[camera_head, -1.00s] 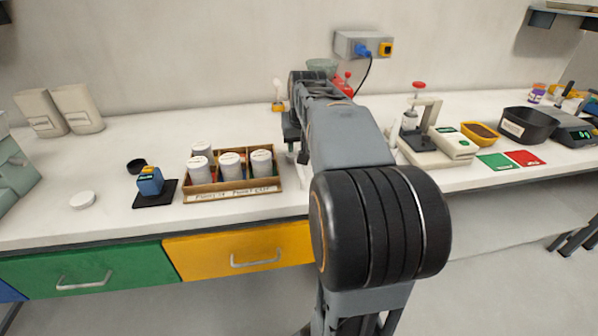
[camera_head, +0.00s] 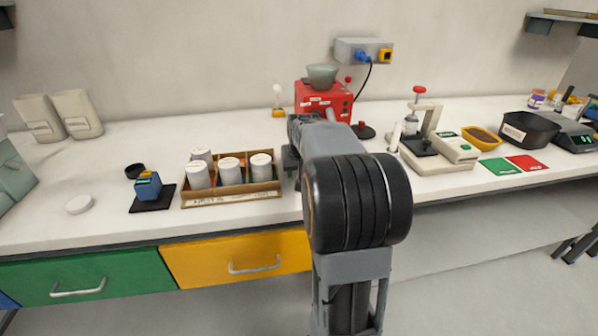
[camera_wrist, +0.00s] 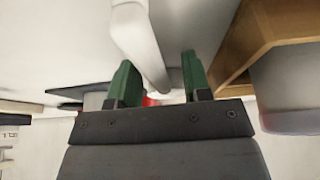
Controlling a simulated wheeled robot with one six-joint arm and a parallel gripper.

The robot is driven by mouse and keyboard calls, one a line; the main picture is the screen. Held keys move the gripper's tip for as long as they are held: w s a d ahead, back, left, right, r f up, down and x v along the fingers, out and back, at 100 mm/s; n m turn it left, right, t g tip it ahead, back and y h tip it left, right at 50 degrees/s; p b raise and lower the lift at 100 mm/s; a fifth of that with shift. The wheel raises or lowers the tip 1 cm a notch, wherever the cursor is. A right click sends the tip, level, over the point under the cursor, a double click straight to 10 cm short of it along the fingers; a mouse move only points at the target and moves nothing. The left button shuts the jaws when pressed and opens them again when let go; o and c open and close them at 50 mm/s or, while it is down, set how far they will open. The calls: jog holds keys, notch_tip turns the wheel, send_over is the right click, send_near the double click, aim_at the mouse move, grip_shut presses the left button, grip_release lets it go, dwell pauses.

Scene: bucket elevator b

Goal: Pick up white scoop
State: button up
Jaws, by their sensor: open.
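A long white piece (camera_wrist: 138,38), which looks like the white scoop's handle, runs between the two green fingers of my gripper (camera_wrist: 160,78) in the wrist view. The fingers are open, one on each side of it. I cannot tell whether either finger touches it. In the head view my arm hides the scoop. My gripper (camera_head: 290,162) shows there only in part, low beside the right end of the wooden tray.
The wooden tray (camera_head: 232,196) with several white-lidded jars stands just left of my gripper; its side (camera_wrist: 250,40) is close in the wrist view. A red machine (camera_head: 322,98) stands behind my arm. A press (camera_head: 430,150) stands to the right.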

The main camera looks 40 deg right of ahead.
grip_shut()
dwell(0.5)
jog(key=shift+r, duration=0.7)
jog(key=s+d+r+p, duration=0.2)
jog(key=s+d+r, duration=0.2)
jog(key=s+r, duration=0.7)
jog(key=shift+s+d+r, duration=0.25)
jog(key=shift+s+d, duration=0.15)
jog(key=shift+s, duration=0.7)
